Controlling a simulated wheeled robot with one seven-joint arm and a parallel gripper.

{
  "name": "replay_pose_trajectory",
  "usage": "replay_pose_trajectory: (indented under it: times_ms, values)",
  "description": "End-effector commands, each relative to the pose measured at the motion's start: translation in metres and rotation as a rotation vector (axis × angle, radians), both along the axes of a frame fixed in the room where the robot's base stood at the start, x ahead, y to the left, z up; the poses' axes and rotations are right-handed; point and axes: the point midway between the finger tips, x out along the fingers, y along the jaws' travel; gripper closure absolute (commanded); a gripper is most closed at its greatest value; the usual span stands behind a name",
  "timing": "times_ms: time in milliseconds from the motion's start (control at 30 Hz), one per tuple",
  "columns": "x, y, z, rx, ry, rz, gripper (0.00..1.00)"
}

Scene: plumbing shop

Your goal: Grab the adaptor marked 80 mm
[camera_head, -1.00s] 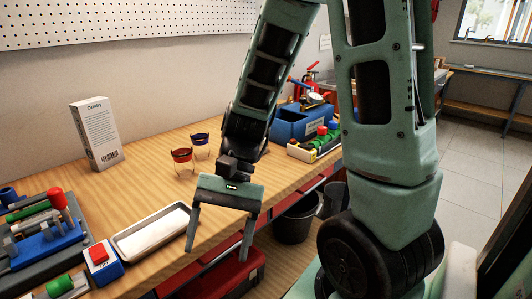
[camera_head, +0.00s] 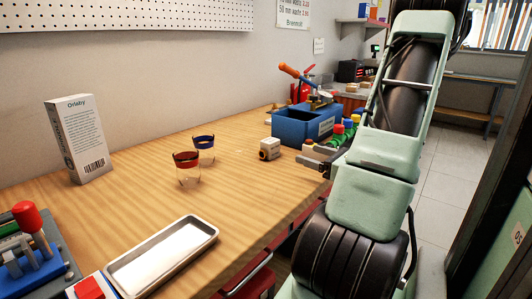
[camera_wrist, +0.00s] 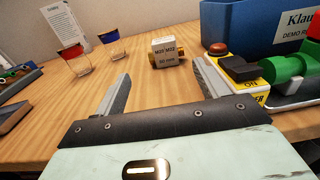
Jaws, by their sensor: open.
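A small block-shaped piece with a pale label and brass-coloured ends (camera_wrist: 167,52) stands on the bench, ahead of my gripper (camera_wrist: 161,72) in the wrist view. Its label has two lines; the lower seems to end in "mm", but I cannot read the number surely. It also shows in the head view (camera_head: 270,149), left of my gripper (camera_head: 318,158). My gripper is open and empty, its fingers pointing toward the piece and apart from it. Two clear cups, one with a red band (camera_head: 187,168) and one with a blue band (camera_head: 203,149), stand farther left.
A blue labelled bin (camera_head: 302,127) stands behind the piece. A yellow-and-black control box with a red button (camera_wrist: 238,65) and green parts (camera_wrist: 288,66) is close beside my right finger. A white box (camera_head: 78,138) and a metal tray (camera_head: 163,256) are left.

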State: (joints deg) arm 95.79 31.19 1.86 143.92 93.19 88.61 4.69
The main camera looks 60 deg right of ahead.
Motion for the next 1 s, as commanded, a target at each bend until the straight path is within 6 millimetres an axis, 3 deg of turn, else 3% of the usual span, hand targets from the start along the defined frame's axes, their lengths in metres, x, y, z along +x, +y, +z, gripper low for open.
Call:
replay_pose_trajectory:
  times_ms: [133, 600, 867, 1000]
  values:
    - [0.013, -0.005, 0.000, 0.003, -0.006, -0.014, 0.27]
    - [0.104, -0.018, 0.000, 0.003, -0.003, -0.011, 0.27]
    - [0.123, -0.021, -0.001, 0.004, -0.004, -0.013, 0.27]
    - [0.143, -0.025, -0.001, 0.003, -0.003, -0.011, 0.27]
